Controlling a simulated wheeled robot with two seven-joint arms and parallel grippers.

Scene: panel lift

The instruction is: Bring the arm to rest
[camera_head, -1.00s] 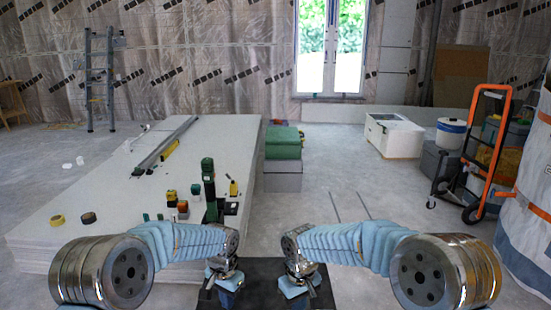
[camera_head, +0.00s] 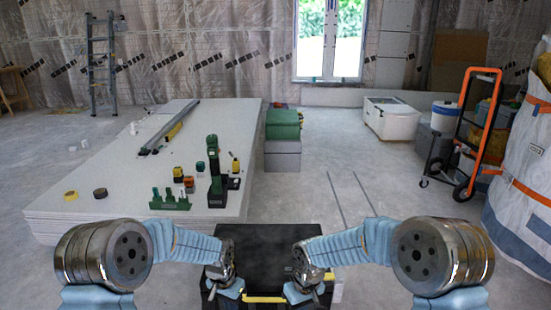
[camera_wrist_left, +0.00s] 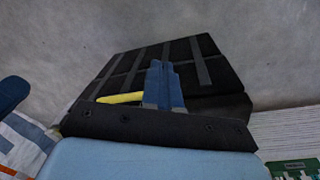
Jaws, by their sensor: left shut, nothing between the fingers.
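My left gripper (camera_head: 228,292) hangs low at the bottom middle of the head view, empty. In the left wrist view its blue fingers (camera_wrist_left: 164,84) stand side by side and shut, with nothing between them. My right gripper (camera_head: 303,294) hangs to the right of it in the head view, at about the same height. It seems empty, but its fingers are too small to read.
A stack of white panels (camera_head: 120,180) lies ahead to the left, bearing tools, tape rolls and a metal rail (camera_head: 172,125). A hand truck (camera_head: 462,135) and white bag (camera_head: 525,190) stand right.

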